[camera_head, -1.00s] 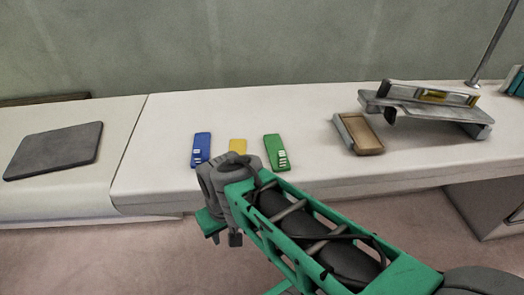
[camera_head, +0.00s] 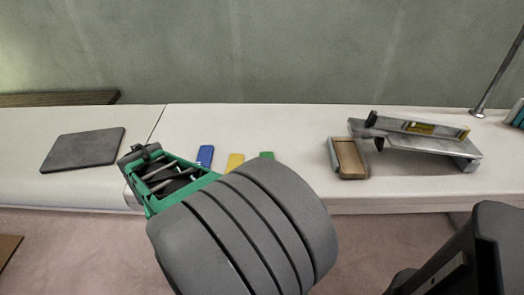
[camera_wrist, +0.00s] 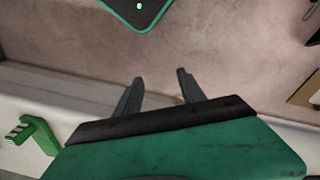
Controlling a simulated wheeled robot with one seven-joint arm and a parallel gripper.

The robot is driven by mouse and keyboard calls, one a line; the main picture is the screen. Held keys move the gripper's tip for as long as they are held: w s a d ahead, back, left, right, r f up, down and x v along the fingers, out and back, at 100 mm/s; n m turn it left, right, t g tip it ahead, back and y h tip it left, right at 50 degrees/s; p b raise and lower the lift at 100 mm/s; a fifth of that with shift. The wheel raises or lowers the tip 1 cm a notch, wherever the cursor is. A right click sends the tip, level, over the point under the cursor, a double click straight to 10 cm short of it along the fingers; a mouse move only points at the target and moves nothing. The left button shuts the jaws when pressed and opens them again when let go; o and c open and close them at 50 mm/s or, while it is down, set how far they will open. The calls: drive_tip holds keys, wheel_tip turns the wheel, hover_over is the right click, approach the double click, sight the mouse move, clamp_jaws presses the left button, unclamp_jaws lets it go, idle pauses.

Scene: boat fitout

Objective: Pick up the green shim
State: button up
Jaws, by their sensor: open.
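The green shim (camera_head: 266,155) lies flat on the white bench in the head view. Only its far end shows; my arm hides the rest. The yellow shim (camera_head: 235,161) and the blue shim (camera_head: 205,155) lie to its left, also partly covered. My gripper (camera_wrist: 160,76) shows in the wrist view with its two dark fingers apart and nothing between them. Behind the fingers are the floor and the bench's edge.
A dark grey mat (camera_head: 83,150) lies on the bench's left section. Right of the shims are a brown-topped block or tray (camera_head: 349,158) and a grey metal fixture (camera_head: 420,143) with a yellow part. A thin pole (camera_head: 497,72) stands at the far right. A brown board (camera_wrist: 308,90) lies on the floor.

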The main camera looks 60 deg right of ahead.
drive_tip(key=s+d+r+m+g+p, duration=0.1)
drive_tip(key=s+d+r+m+p, duration=0.1)
drive_tip(key=d+m, duration=0.5)
drive_tip(key=s+d+r+m+g+p, duration=0.1)
drive_tip(key=s+d+r+m+p, duration=0.2)
drive_tip(key=s+d+r+m, duration=0.2)
drive_tip(key=s+d+r+m+g+h+p, duration=0.1)
drive_tip(key=s+d+r+m+g+p, duration=0.1)
drive_tip(key=d+m, duration=0.8)
drive_tip(key=shift+s+r+p, duration=0.35)
drive_tip(key=shift+s+r, duration=0.15)
drive_tip(key=shift+s, duration=0.2)
drive_tip(key=shift+s+r+p, duration=0.35)
drive_tip(key=shift+s+r, duration=0.15)
drive_tip(key=shift+s, duration=0.2)
drive_tip(key=x, duration=0.7)
drive_tip(key=shift+w, duration=0.25)
clamp_jaws()
